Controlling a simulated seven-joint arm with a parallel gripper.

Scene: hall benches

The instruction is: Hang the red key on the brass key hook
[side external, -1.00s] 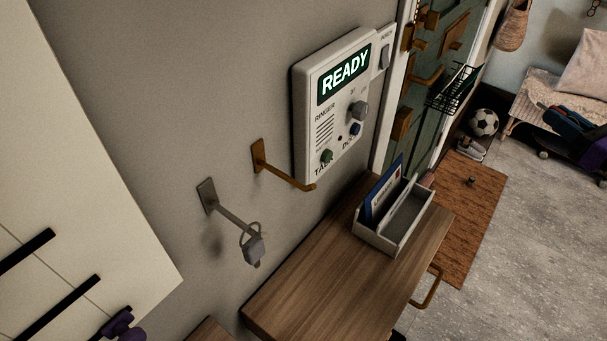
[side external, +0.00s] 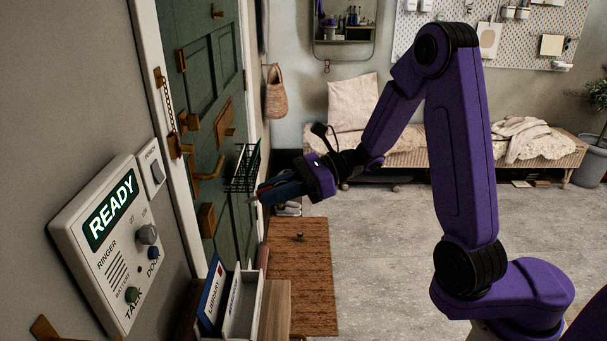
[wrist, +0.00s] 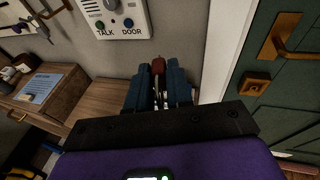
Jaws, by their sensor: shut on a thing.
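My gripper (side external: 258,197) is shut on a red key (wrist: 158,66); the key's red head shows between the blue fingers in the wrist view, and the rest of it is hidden. In the side external view the gripper is in front of the green door, well away from the brass key hook (side external: 44,328). Only part of that hook shows, at the bottom left edge below the intercom. I cannot make out the key in the side view.
The READY intercom (side external: 105,240) is on the grey wall. A letter tray (side external: 244,305) with a blue card stands on the wooden shelf (side external: 276,310). The green door (side external: 215,60) carries brass fittings and a black wire basket (side external: 243,168). The floor beyond is open.

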